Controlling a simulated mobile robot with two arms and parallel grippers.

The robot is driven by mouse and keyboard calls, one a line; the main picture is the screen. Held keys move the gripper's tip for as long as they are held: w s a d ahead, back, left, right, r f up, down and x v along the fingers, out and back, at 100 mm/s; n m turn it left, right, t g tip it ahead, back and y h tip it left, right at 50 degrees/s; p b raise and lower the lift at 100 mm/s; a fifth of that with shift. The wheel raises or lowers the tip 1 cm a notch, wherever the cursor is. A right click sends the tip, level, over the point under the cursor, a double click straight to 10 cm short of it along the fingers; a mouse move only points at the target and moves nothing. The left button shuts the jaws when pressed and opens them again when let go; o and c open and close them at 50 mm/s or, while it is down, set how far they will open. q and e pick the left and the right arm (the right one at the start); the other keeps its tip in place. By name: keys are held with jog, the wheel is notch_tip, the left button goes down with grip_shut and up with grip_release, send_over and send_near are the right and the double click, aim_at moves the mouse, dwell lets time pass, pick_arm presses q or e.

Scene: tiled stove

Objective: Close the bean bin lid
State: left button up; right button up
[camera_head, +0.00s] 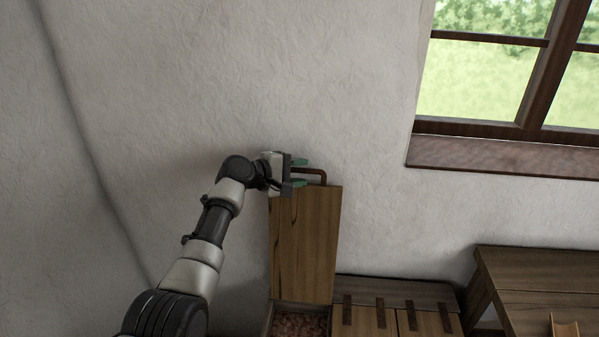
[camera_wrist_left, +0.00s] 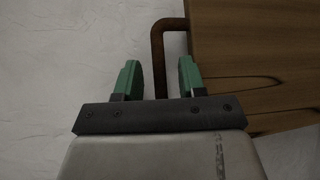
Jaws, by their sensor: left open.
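The bean bin lid (camera_head: 305,245) is a wooden panel standing upright, open, above the bin. Its brown bar handle (camera_head: 318,171) sticks out at the lid's top edge. The bin below (camera_head: 267,322) shows reddish-brown beans (camera_head: 300,325) inside. My left gripper (camera_head: 301,173) is open at the top of the lid, with green fingertips beside the handle. In the left wrist view the handle (camera_wrist_left: 157,62) runs down between the two open fingers (camera_wrist_left: 160,78), and the lid (camera_wrist_left: 250,60) fills the right side. Contact between fingers and handle cannot be told. My right gripper is not in view.
Closed wooden lids (camera_head: 398,295) with dark strap hinges lie to the right of the open bin. A wooden table (camera_head: 540,272) stands at the far right. A white plaster wall (camera_head: 220,80) is behind, with a window sill (camera_head: 500,155) at upper right.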

pick_arm(q)
jog(key=shift+w+d+f, duration=0.1)
jog(key=shift+w+d, duration=0.05)
jog(key=shift+d, duration=0.05)
jog(key=shift+c, duration=0.4)
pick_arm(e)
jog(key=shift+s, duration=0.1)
pick_arm(q)
grip_shut()
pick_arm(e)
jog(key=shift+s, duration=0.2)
